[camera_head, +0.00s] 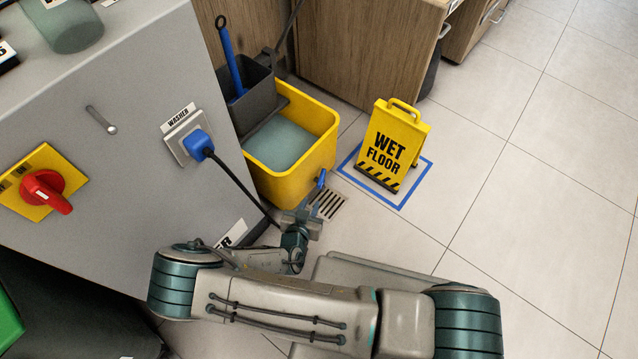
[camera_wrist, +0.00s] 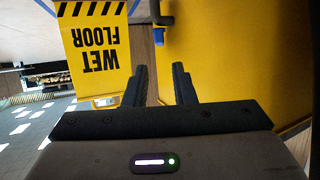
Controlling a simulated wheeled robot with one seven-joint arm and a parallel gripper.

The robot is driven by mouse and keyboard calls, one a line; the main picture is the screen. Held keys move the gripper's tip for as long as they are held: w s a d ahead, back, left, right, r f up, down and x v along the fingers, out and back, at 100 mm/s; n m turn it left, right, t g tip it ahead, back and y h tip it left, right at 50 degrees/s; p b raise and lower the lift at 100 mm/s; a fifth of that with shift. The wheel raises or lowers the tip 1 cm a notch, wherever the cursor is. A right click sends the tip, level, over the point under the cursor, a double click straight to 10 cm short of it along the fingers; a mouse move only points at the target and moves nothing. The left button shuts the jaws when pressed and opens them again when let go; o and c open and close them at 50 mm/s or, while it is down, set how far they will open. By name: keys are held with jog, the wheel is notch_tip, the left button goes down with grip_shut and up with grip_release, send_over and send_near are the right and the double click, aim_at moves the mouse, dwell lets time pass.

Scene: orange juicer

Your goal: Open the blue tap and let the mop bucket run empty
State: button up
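The yellow mop bucket (camera_head: 322,160) stands on the floor beside the grey cabinet and holds greyish water (camera_head: 281,143). The blue tap (camera_head: 321,179) sits low on the bucket's near right corner, above a slotted floor drain (camera_head: 328,206). No stream shows under it. My gripper (camera_head: 313,213) is low by the tap, seen small from behind. In the wrist view the open fingers (camera_wrist: 161,84) have an empty gap between them. The blue tap (camera_wrist: 160,19) shows beyond their tips, apart from them, against the yellow bucket wall (camera_wrist: 230,50). How far the tap is turned is unclear.
A yellow wet floor sign (camera_head: 392,147) stands right of the bucket inside a blue floor outline. The washer's plug (camera_head: 200,146) trails a dark cable down toward my arm. A red switch (camera_head: 47,190) is at left. Tiled floor at right is clear.

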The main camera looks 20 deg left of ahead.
aim_at(319, 185)
jog(key=b+x, duration=0.3)
jog(key=x, duration=0.7)
jog(key=shift+f+b, duration=0.25)
jog(key=shift+b, duration=0.05)
jog(key=shift+x, duration=0.85)
jog(key=shift+w+r, duration=0.1)
jog(key=shift+r, duration=0.1)
grip_shut()
